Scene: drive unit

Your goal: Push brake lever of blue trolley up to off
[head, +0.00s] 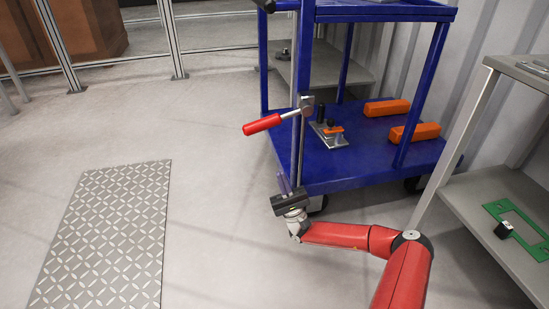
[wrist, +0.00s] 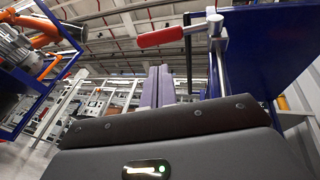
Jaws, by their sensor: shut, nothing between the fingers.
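The blue trolley (head: 340,170) stands right of centre in the head view. Its brake lever (head: 262,124) has a red grip on a metal rod, joined to a pivot bracket (head: 307,104) on the front post. The lever points left and tilts slightly down from the pivot. My gripper (head: 283,178) is below the lever and apart from it, with its fingers pointing up beside the post. In the wrist view my fingers (wrist: 158,86) are shut with nothing between them. The red grip (wrist: 160,37) shows above the fingertips there.
The trolley's lower deck carries orange blocks (head: 387,108) and a metal clamp fixture (head: 328,131). A grey shelf (head: 480,215) with a green frame (head: 515,218) stands close on the right. A patterned metal plate (head: 105,235) lies on the otherwise open floor at left.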

